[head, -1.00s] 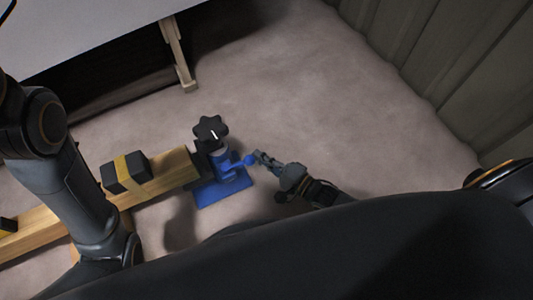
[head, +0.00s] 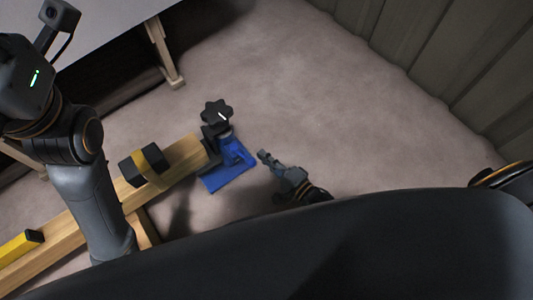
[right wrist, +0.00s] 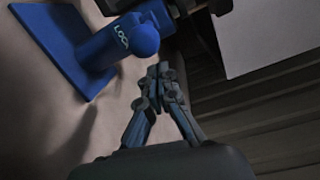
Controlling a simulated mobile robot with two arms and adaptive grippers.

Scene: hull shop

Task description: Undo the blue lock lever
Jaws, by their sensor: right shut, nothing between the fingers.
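The blue lock lever (head: 235,151) sits at the end of a wooden beam, above a blue base plate (head: 228,178). In the right wrist view the lever (right wrist: 120,38) is marked "LOCK", its last letters partly hidden or turned away, and ends in a round blue knob (right wrist: 145,39). My right gripper (head: 263,154) is just right of the lever, with a gap between them. In the right wrist view its fingers (right wrist: 160,70) are shut and empty, beside the knob and apart from it. My left gripper is not in view; only my left arm shows.
A black star-shaped knob (head: 216,113) stands above the lever. The wooden beam (head: 183,153) carries a black block with a yellow band (head: 147,164) and, farther left, a yellow block (head: 20,246). A white-topped table (head: 105,22) is behind. The floor to the right is clear up to the ribbed wall.

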